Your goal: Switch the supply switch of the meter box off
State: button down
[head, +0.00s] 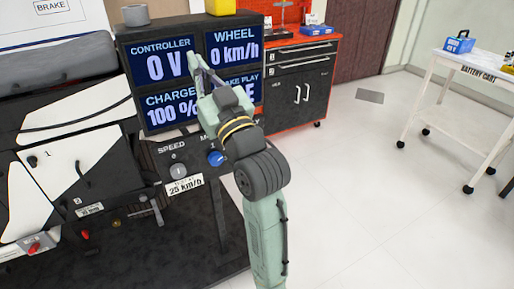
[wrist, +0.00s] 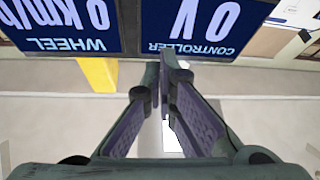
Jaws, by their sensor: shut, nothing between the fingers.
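The meter box (head: 160,63) is the black panel with four lit displays at the upper middle of the head view. Its controller display reads 0 V, the wheel display 0 km/h and the charge display 100 %. The controller display (wrist: 205,22) and wheel display (wrist: 62,24) appear upside down in the wrist view. My gripper (head: 194,58) is in front of the displays and hides part of the lower right one. Its fingers (wrist: 168,62) are together with nothing between them.
Below the displays are a grey knob (head: 178,171) and a blue knob (head: 216,158). A grey cylinder (head: 135,15) and a yellow object (head: 220,6) are at the box top. A red-and-black cabinet (head: 300,75) stands behind; a white cart (head: 470,62) is right. Open floor lies between.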

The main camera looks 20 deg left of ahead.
jog(key=w+d+f+m+g+h+b, duration=0.1)
jog(key=w+d+f+h, duration=0.2)
jog(key=d+f, duration=0.3)
jog(key=w+d+f+m+g+h+b, duration=0.1)
jog(key=w+d+f+h, duration=0.2)
jog(key=f, duration=1.1)
jog(key=w+d, duration=0.3)
jog(key=shift+w+h+b, duration=0.2)
jog(key=shift+h+b, duration=0.1)
jog(key=shift+b, duration=0.1)
jog(key=shift+d, duration=0.1)
jog(key=p+x, duration=0.1)
jog(key=x, duration=0.8)
jog(key=shift+w+a+r+p, duration=0.1)
jog(key=shift+a+p, duration=0.2)
jog(key=shift+p, duration=0.1)
jog(key=f, duration=0.3)
jog(key=shift+d, duration=0.35)
jog(key=shift+s+d+f, duration=0.2)
jog(key=shift+s+f, duration=0.1)
jog(key=shift+f, duration=0.2)
